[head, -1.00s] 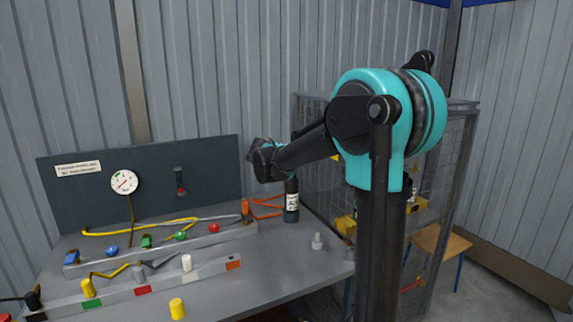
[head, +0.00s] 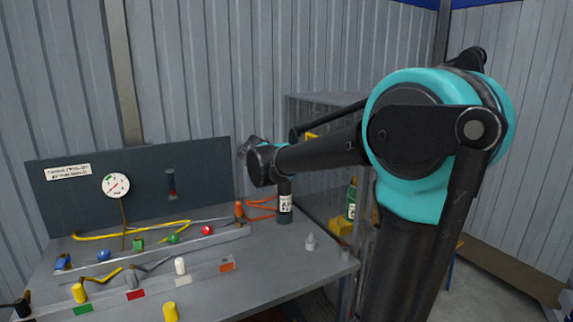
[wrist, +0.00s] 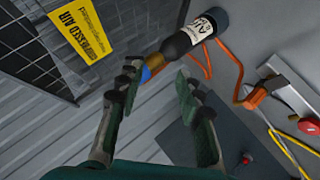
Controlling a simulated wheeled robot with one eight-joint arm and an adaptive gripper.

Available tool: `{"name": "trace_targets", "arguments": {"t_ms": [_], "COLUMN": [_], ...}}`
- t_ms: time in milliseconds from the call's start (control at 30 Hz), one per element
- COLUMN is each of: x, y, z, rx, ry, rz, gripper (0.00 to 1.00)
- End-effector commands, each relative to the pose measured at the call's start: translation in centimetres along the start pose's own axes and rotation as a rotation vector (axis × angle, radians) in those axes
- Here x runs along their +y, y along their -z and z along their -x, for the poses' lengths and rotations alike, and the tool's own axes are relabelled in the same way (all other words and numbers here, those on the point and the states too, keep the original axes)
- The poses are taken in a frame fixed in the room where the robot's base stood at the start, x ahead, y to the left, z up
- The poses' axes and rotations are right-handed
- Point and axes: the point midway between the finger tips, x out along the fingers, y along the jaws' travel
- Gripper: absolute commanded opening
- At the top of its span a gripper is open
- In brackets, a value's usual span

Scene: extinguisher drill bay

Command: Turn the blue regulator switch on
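A dark bottle with a white AIR label (head: 286,203) stands on the bench near its right end. In the wrist view the bottle (wrist: 187,40) has a brownish neck and a small blue part (wrist: 147,73) at its end. This blue part looks like the regulator switch, but its on or off position cannot be told. My gripper (wrist: 156,90) is open, with one finger on each side of the blue part; contact cannot be told. In the head view my arm's end is above and left of the bottle, and the fingers are unclear.
The grey bench (head: 262,270) carries a rail of coloured knobs (head: 173,239), hoses and loose pegs. Behind is a dark panel with a gauge (head: 116,186) and a red switch (head: 171,193). A mesh cage (head: 325,110) stands right, close to my arm. A small grey piece (head: 310,242) stands on the bench.

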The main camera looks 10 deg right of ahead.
Motion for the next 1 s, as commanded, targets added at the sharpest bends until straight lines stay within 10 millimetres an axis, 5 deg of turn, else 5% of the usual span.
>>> {"name": "trace_targets", "arguments": {"t_ms": [233, 533, 767, 1000], "x": [-4.4, -7.2, -5.1, 1.0], "y": [-7.4, -10.5, -10.5, -10.9], "z": [-3.9, -4.8, -4.2, -2.7], "rx": [-0.136, -0.231, -0.239, -0.171], "ry": [0.289, 0.6, 0.832, 1.091], "rz": [-0.537, -1.232, -1.777, -2.309], "gripper": [0.52, 0.52, 0.52, 0.52]}}
